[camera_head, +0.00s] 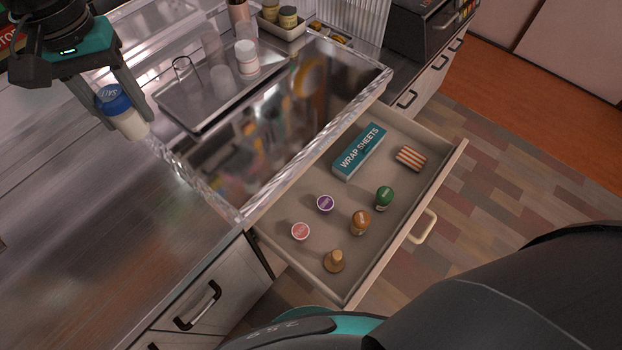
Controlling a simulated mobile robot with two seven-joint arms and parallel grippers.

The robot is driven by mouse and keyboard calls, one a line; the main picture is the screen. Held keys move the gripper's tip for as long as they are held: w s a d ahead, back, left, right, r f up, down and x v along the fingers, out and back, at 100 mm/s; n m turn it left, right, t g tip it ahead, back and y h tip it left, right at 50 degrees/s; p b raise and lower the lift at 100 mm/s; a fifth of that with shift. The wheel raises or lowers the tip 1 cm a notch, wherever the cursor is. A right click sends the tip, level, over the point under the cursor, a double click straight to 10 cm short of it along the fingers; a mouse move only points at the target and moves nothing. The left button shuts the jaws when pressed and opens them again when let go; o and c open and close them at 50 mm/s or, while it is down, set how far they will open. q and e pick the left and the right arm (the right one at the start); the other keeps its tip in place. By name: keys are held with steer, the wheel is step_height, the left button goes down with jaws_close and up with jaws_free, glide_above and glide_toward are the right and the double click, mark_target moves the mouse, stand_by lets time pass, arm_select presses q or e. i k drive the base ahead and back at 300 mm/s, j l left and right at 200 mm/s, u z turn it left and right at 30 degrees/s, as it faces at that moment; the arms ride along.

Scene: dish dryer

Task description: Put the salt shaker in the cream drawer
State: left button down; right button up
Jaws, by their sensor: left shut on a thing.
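The salt shaker (129,121) has a blue cap marked "SALT" and a pale body. My left gripper (124,103) is at the upper left in the head view, shut on the salt shaker, which hangs tilted over the metal counter, left of the dish dryer. The cream drawer (297,262) is pulled open at the right of centre, below the counter's edge, with a cream handle (423,226). The gripper is up and to the left of the drawer. My right gripper does not show.
The drawer holds a teal "WRAP SHEETS" box (359,151), a striped packet (410,158) and several small jars and lids, including a green-topped jar (384,197).

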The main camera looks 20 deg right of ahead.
mark_target(395, 181)
steer(key=k+l+z, duration=0.1)
steer(key=k+z, duration=0.2)
steer(key=k, duration=0.3)
steer(key=i+l+z, duration=0.15)
steer(key=z, duration=0.3)
steer(key=i+l+z, duration=0.1)
steer(key=z, duration=0.35)
steer(key=i+l, duration=0.1)
steer(key=i, duration=0.8)
